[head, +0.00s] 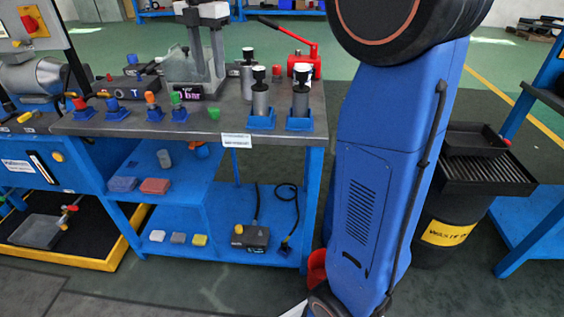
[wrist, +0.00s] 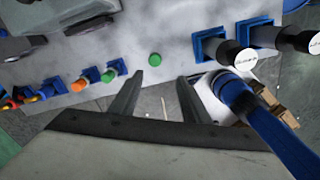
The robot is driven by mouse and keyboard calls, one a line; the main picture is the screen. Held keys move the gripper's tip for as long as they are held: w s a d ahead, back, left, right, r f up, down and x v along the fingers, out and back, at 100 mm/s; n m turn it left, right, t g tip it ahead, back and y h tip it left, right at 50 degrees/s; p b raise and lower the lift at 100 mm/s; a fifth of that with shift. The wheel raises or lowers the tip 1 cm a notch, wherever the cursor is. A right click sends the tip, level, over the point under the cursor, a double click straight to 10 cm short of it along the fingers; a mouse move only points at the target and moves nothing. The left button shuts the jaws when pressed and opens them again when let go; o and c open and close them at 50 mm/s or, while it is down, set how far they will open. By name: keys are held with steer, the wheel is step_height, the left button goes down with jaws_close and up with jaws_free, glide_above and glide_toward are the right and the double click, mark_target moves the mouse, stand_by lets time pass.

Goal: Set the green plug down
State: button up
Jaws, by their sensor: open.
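A green plug (head: 214,113) stands alone on the grey bench top (head: 200,124), close to the front edge and left of a white label. In the wrist view the green plug (wrist: 155,59) shows as a small round green top on the bench. My gripper (wrist: 158,76) is open and empty, its two dark fingers spread. The plug lies just beyond the fingertips, roughly in line with the gap, and nothing shows between the fingers. My gripper is not seen in the head view. Another green-topped plug (head: 175,98) sits in a blue holder further left.
Blue holders with orange (head: 150,98) and other coloured plugs line the bench's left front. Black-and-silver cylinders (head: 260,92) stand in blue holders to the right. A press (head: 195,55) and a red jack (head: 303,66) stand behind. Bare bench surrounds the lone plug.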

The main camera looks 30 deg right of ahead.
steer(key=s+d+f+m+t, duration=0.1)
steer(key=s+d+f+m, duration=0.1)
steer(key=s+f+m, duration=0.5)
steer(key=s+d+f+m+t, duration=0.2)
steer(key=s+f+m, duration=0.5)
steer(key=s, duration=0.7)
steer(key=s+d+f+m+t, duration=0.1)
steer(key=s+d+f+m, duration=0.1)
steer(key=s+f+m, duration=0.5)
steer(key=s+m, duration=0.3)
steer(key=s, duration=0.1)
steer(key=shift+d+t, duration=0.25)
steer(key=shift+t, duration=0.05)
steer(key=shift+d, duration=0.1)
